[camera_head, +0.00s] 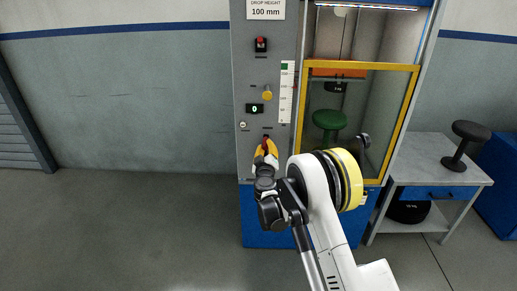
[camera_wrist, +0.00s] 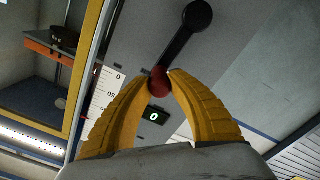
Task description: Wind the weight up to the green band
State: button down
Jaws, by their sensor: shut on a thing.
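My gripper (camera_head: 265,150), with yellow fingers, is at the lower part of the grey machine panel. In the wrist view its fingertips (camera_wrist: 161,76) are shut on the red knob (camera_wrist: 158,84) of a black crank (camera_wrist: 188,34), whose arm runs to a round hub. A bit of the red knob shows in the head view (camera_head: 266,140). The white scale (camera_head: 286,95) has a green band (camera_head: 285,66) near its top. Behind the yellow-framed guard, an orange plate (camera_head: 338,72) with a black block (camera_head: 335,87) below it hangs above a green stool seat (camera_head: 328,119).
The panel also has a red button (camera_head: 261,41), a yellow knob (camera_head: 267,95) and a display reading 0 (camera_head: 255,108). The yellow guard frame (camera_head: 411,98) stands right of the panel. A side table (camera_head: 420,158) with a black stool (camera_head: 465,146) is farther right. Floor to the left is clear.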

jog(key=d+f+m, duration=0.8)
jog(key=f+m, duration=0.5)
jog(key=m, duration=0.7)
jog(key=shift+s+d+m, duration=0.2)
jog(key=shift+m, duration=0.1)
dwell(0.4)
jog(key=c, duration=1.2)
grip_release()
jog(key=shift+w+a+f, duration=0.1)
jog(key=shift+a, duration=0.05)
